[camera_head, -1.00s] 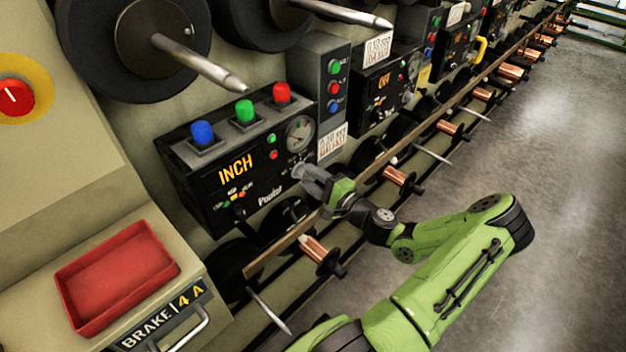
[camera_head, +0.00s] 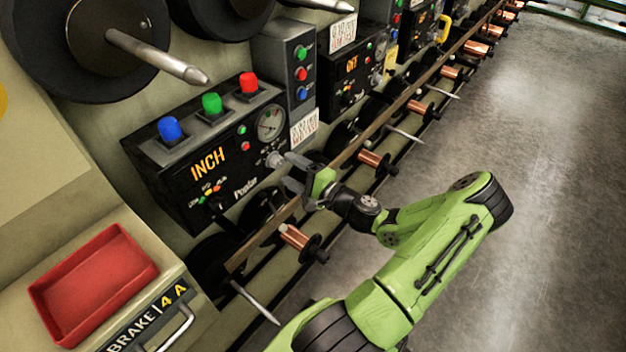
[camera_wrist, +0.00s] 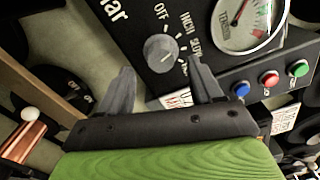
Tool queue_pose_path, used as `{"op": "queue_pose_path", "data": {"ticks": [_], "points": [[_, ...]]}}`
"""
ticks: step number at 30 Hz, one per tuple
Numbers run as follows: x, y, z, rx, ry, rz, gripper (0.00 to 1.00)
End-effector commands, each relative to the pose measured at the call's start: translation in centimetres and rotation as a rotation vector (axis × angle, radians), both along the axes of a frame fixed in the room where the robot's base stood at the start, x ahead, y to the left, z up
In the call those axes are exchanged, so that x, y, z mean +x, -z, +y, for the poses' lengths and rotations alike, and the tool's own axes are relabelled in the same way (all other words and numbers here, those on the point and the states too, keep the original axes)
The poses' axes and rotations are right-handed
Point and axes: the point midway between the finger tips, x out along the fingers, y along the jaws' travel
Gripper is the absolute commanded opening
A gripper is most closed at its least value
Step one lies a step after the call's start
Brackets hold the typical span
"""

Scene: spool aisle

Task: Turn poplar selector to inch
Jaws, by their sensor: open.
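The black Poplar panel (camera_head: 165,185) has an orange display (camera_head: 208,163) that reads INCH. Its grey selector knob (camera_head: 275,160) sits at the right, below the gauge. In the wrist view the knob (camera_wrist: 161,54) is below the labels OFF, INCH and SLOW; I cannot tell for sure which one its small mark points to. My gripper (camera_head: 287,170) is open and empty, just in front of and to the right of the knob. In the wrist view its fingertips (camera_wrist: 160,70) are spread to either side of the knob, with no visible contact.
A red tray (camera_head: 95,285) lies on the beige cabinet at the lower left. Blue (camera_head: 171,129), green (camera_head: 212,103) and red (camera_head: 249,82) buttons top the panel. A rail (camera_head: 290,212) with copper spools (camera_head: 295,237) runs below. The floor (camera_head: 560,190) at right is clear.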

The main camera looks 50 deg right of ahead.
Motion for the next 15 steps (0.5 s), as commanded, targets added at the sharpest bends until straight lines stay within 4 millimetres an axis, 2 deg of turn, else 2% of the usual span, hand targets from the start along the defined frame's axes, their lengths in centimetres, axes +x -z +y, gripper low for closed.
{"op": "queue_pose_path", "data": {"ticks": [9,15], "points": [[-9.2,-0.3,-0.4,0.001,0.007,0.001,0.65],[-13.0,-0.2,-0.4,0.0,0.004,0.0,0.65]]}}
